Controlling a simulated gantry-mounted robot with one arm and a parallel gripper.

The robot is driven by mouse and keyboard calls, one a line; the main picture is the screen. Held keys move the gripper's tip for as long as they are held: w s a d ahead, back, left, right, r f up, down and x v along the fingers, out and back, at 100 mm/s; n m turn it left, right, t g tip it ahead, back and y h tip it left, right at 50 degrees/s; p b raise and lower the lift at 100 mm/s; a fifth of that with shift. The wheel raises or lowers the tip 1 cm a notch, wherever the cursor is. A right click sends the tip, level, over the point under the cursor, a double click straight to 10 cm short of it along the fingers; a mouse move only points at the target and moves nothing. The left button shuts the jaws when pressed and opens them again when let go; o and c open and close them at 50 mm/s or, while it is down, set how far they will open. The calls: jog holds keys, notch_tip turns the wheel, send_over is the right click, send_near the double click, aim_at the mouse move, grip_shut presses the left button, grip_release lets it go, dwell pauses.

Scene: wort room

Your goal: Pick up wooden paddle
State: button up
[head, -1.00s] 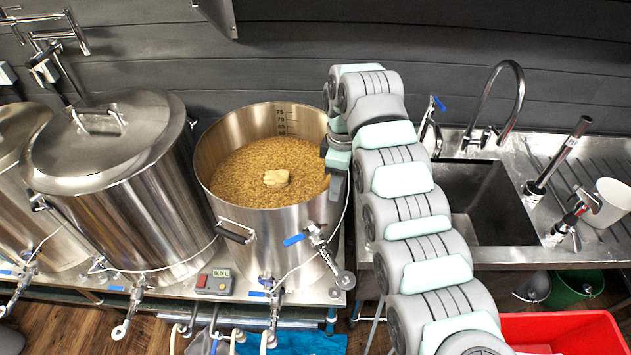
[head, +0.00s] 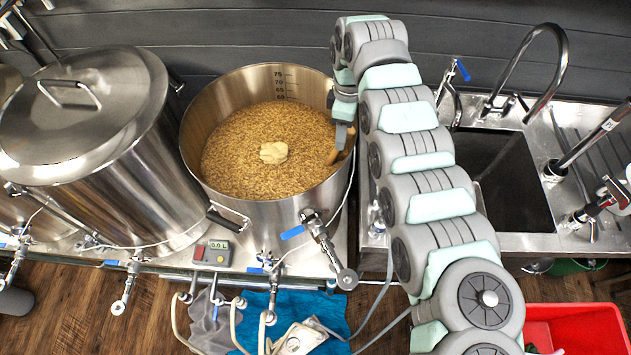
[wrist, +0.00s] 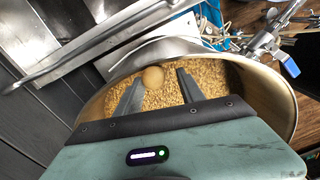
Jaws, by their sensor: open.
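The wooden paddle shows only in part. A tan wooden piece, apparently its handle (head: 343,150), shows by the right inner wall of the open steel pot (head: 240,197). In the wrist view, a round tan end (wrist: 153,76), apparently the handle seen end-on, lies between my finger tips, nearer the left finger. My gripper (head: 342,138) is at the pot's right rim, pointing down, with the handle beside it. In the wrist view my gripper (wrist: 160,80) is open, its two grey fingers apart. I cannot tell whether either touches the wood. The rest of the paddle is hidden.
The pot holds grain mash (head: 235,150) with a pale lump (head: 273,152) on top. A lidded steel kettle (head: 100,150) stands left. A sink (head: 500,180) with a tall faucet (head: 560,70) is right. A valve (head: 320,235) and hoses project in front. A red bin (head: 575,325) stands low right.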

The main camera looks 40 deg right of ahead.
notch_tip(320, 180, down, 5)
jog(key=shift+w+f+p, duration=0.1)
jog(key=shift+w+p, duration=0.05)
jog(key=shift+p, duration=0.5)
jog(key=shift+c, duration=0.3)
grip_shut()
